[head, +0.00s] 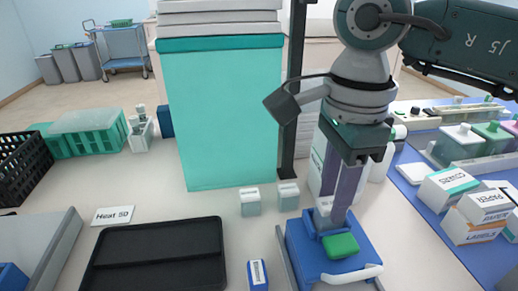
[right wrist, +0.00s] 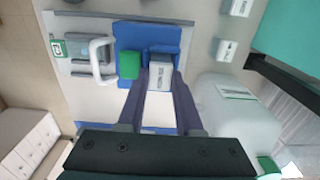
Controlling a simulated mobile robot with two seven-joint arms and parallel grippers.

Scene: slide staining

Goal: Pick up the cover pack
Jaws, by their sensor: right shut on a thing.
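The cover pack (right wrist: 160,76), a small box with a white labelled top, sits between the fingertips of my right gripper (right wrist: 160,84) in the right wrist view. The fingers are shut on its sides. In the head view my right gripper (head: 338,215) points down at a blue device (head: 299,243) with a green block (head: 341,245) and a white handle (head: 352,274). My left gripper is not in view.
Two similar white-topped packs (head: 250,203) (head: 288,197) stand left of the device. A black tray (head: 155,258) and a small blue-and-white box (head: 258,274) lie further left. A dark post (head: 291,110) rises behind. Labelled boxes (head: 447,187) stand on a blue mat at right.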

